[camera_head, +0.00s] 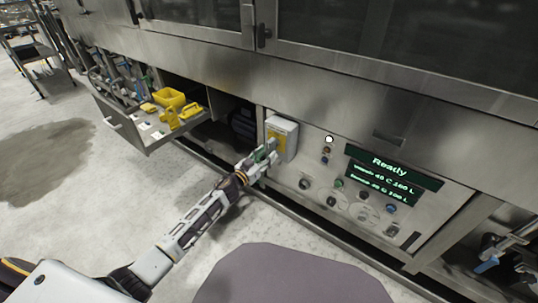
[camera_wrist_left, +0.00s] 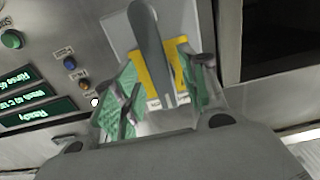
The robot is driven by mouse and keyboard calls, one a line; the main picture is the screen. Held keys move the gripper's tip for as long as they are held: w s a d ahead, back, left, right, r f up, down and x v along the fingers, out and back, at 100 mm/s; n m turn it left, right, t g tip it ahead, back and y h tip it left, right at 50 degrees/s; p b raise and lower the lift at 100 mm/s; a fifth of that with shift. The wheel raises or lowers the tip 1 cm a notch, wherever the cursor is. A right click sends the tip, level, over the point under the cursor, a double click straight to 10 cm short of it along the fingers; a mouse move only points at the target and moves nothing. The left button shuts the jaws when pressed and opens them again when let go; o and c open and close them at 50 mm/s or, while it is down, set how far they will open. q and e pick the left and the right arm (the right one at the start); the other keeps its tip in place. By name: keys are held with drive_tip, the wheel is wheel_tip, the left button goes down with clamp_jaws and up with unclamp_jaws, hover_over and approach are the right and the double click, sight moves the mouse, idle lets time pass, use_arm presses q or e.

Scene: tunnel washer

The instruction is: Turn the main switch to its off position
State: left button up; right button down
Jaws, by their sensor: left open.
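The main switch (camera_head: 281,138) is a grey box with a yellow plate on the washer's front, left of the control panel. In the left wrist view its long grey handle (camera_wrist_left: 151,50) stands in front of the yellow plate (camera_wrist_left: 150,72). My left gripper (camera_head: 265,151) is at the switch in the head view. In the left wrist view its green-padded fingers (camera_wrist_left: 160,90) are open, one on each side of the handle. I cannot tell whether either pad touches it. The right gripper is not in view.
The control panel (camera_head: 345,215) with knobs and a lit "Ready" display (camera_head: 394,168) is right of the switch. An open drawer (camera_head: 140,138) with yellow items sticks out at left. A dark wet patch (camera_head: 45,160) lies on the floor.

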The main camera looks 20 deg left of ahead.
use_arm(q)
drive_tip(key=shift+b+x, duration=0.4)
drive_tip(key=shift+x, duration=0.9)
clamp_jaws()
